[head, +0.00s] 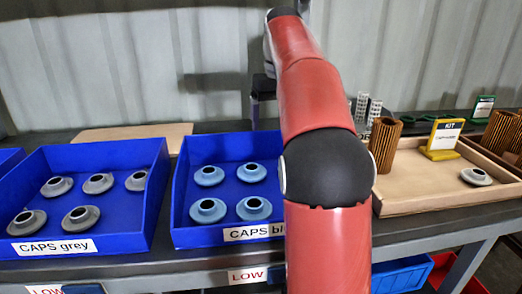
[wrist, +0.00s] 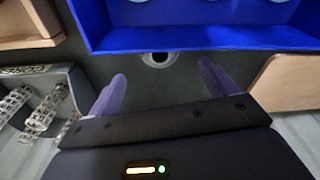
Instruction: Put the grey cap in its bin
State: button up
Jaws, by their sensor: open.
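A grey cap (wrist: 158,58) lies on the dark bench, close to the outer wall of a blue bin. My gripper (wrist: 162,71) is open and empty, its fingers spread to either side of the cap in the wrist view, with the cap a little beyond the fingertips. In the head view this cap is not visible. The grey caps bin (head: 122,239), labelled "CAPS grey", stands at the left with several grey caps (head: 97,183) in it. Another grey cap (head: 476,176) sits in the wooden tray at the right.
The blue caps bin (head: 180,212) stands in the middle, partly hidden by my arm; its wall shows in the wrist view (wrist: 195,36). A wooden board (head: 135,135) lies behind the grey bin.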

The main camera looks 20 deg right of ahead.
jog(key=f, duration=0.4)
jog(key=w+f, duration=0.1)
jog(key=f, duration=0.1)
jog(key=shift+f+b, duration=0.35)
jog(key=shift+c, duration=0.3)
jog(key=c, duration=1.1)
jog(key=shift+r, duration=0.1)
notch_tip(320, 180, up, 10)
jog(key=shift+p, duration=0.35)
